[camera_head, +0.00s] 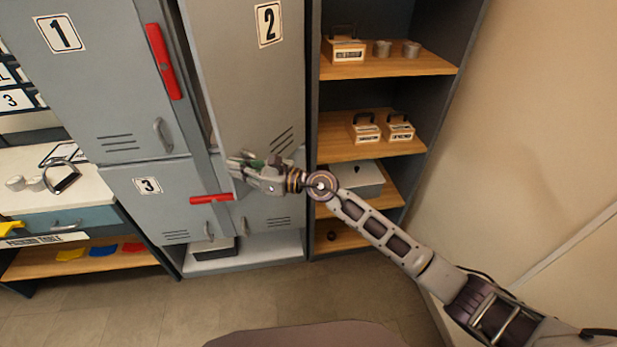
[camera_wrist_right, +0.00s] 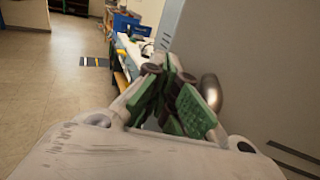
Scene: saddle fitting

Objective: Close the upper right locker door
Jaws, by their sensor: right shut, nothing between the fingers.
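The upper right locker door (camera_head: 245,75), grey with a "2" label, stands ajar. A dark gap shows along its left edge in the head view. In the right wrist view the grey door panel (camera_wrist_right: 265,60) fills the right side, with a metal handle (camera_wrist_right: 211,92) near its edge. My right gripper (camera_head: 240,162) is at the door's lower left part in the head view, covering the handle area. In the wrist view its green-padded fingers (camera_wrist_right: 168,98) are shut and empty, just left of the handle. Contact with the door cannot be told. My left gripper is not in view.
Locker door 1 (camera_head: 95,75) and lower door 3 (camera_head: 150,195) look shut. Red bars (camera_head: 163,60) sit on the locker fronts. An open shelf (camera_head: 385,65) with boxes and tins stands to the right. A workbench (camera_head: 60,200) is at left. Floor in front is clear.

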